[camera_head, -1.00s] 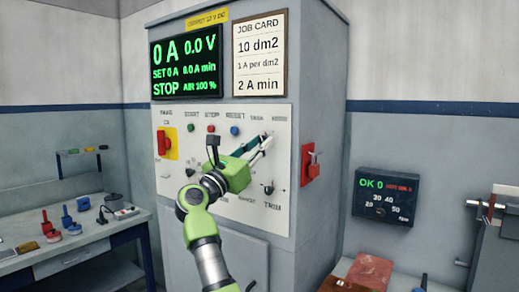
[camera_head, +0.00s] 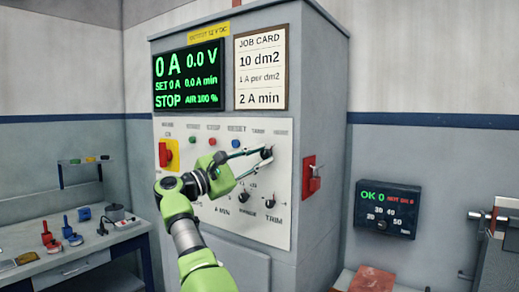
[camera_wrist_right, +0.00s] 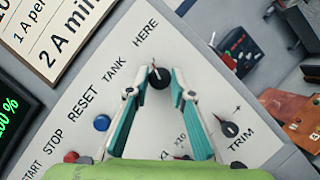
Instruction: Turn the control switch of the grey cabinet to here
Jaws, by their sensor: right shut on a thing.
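The grey cabinet (camera_head: 322,125) stands in the middle of the head view, with a white control panel (camera_head: 215,230) on its front. The control switch (camera_wrist_right: 160,80) is a black round knob at the panel's upper right, under the TANK and HERE labels; in the head view it is small and partly covered. Its light mark, in the wrist view, is on the side towards HERE; its exact angle is hard to read. My right gripper (camera_head: 264,153) is shut on the switch, one finger on each side, also in the wrist view (camera_wrist_right: 161,72). My left gripper is out of view.
The TRIM knob (camera_wrist_right: 228,128) and a blue RESET button (camera_wrist_right: 102,122) lie near the fingers. A red switch (camera_head: 311,178) projects from the cabinet's right side. A bench (camera_head: 75,265) with tools stands left. A dark display box (camera_head: 387,208) is at right.

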